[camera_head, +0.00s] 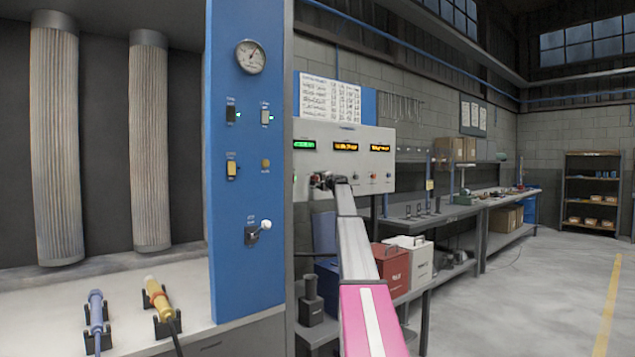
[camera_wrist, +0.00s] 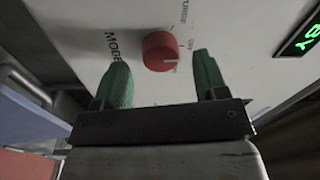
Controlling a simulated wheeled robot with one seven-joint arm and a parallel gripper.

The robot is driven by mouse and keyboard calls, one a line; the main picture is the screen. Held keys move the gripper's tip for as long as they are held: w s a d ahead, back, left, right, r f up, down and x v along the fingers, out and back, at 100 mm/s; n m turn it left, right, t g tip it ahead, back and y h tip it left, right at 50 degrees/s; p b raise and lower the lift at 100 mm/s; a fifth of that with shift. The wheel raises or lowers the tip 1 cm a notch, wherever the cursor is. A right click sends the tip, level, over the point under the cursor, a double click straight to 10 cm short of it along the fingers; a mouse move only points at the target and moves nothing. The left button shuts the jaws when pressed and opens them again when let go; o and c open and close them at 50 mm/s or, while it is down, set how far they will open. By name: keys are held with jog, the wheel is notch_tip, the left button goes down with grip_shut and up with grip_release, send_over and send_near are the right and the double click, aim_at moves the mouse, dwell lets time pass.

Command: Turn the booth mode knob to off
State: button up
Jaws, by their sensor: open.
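The red mode knob (camera_wrist: 157,46) shows in the wrist view on a white control panel (camera_wrist: 215,30). The word MODE is printed to its left, and smaller position labels are at its upper right and right. A pale pointer mark is at the knob's lower right; which label it points at is hard to tell. My gripper (camera_wrist: 161,63) is open, its green fingers either side of the knob with gaps visible. In the head view my gripper (camera_head: 321,181) is at the lower left of the control panel (camera_head: 368,134), hiding the knob.
A green-lit display (camera_wrist: 300,32) is right of the knob. In the head view, a blue post (camera_head: 236,190) with switches and a gauge stands left of the panel. A red box (camera_head: 391,268) and a white box (camera_head: 410,258) are beneath the panel. Open floor lies to the right.

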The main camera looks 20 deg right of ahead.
jog(key=v, duration=0.9)
jog(key=shift+s, duration=0.2)
